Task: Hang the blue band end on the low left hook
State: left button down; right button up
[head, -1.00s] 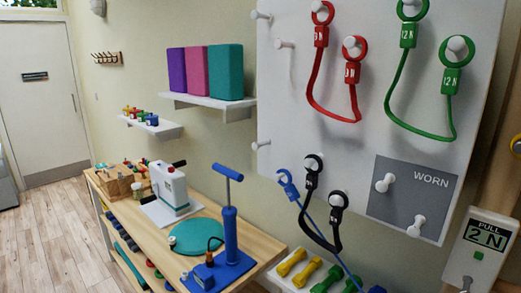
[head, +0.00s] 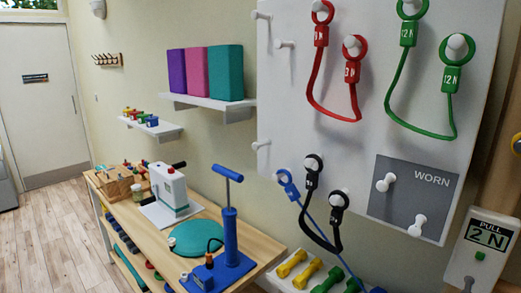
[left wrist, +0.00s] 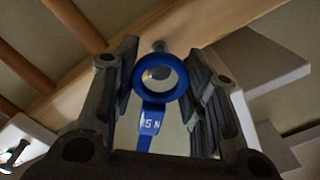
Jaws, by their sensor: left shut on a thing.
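In the head view, one blue band end (head: 286,180) is a ring at a peg low on the left of the white board. The blue strap runs from it down to the right, behind the black band, and leaves at the bottom edge. A bare white hook (head: 262,146) sits just above and left of that ring. In the left wrist view, a blue ring end (left wrist: 158,76) marked 5 N is between the two dark fingers of my left gripper (left wrist: 160,85), which is shut on it. A grey round peg-like thing shows behind the ring. My right gripper is in neither view.
The white board (head: 370,150) also carries red (head: 330,106), green (head: 425,132) and black (head: 322,240) bands. Two bare pegs stand on the grey WORN panel (head: 405,208). A blue pump (head: 230,225) stands on the wooden bench (head: 268,248). Dumbbells (head: 292,264) lie below the board.

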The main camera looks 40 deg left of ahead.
pick_arm(q)
jog(key=shift+w+d+f+b, duration=0.15)
jog(key=shift+w+b, duration=0.55)
jog(key=shift+w, duration=0.45)
jog(key=shift+w+b, duration=0.35)
jog(key=shift+w, duration=0.15)
jog(key=shift+a+r+p, duration=0.3)
jog(key=shift+r+p, duration=0.05)
jog(key=shift+p, duration=0.2)
dwell(0.5)
jog(key=c, duration=0.8)
grip_release()
jog(key=shift+w, duration=0.1)
jog(key=shift+o, duration=0.9)
jog(key=shift+a, duration=0.1)
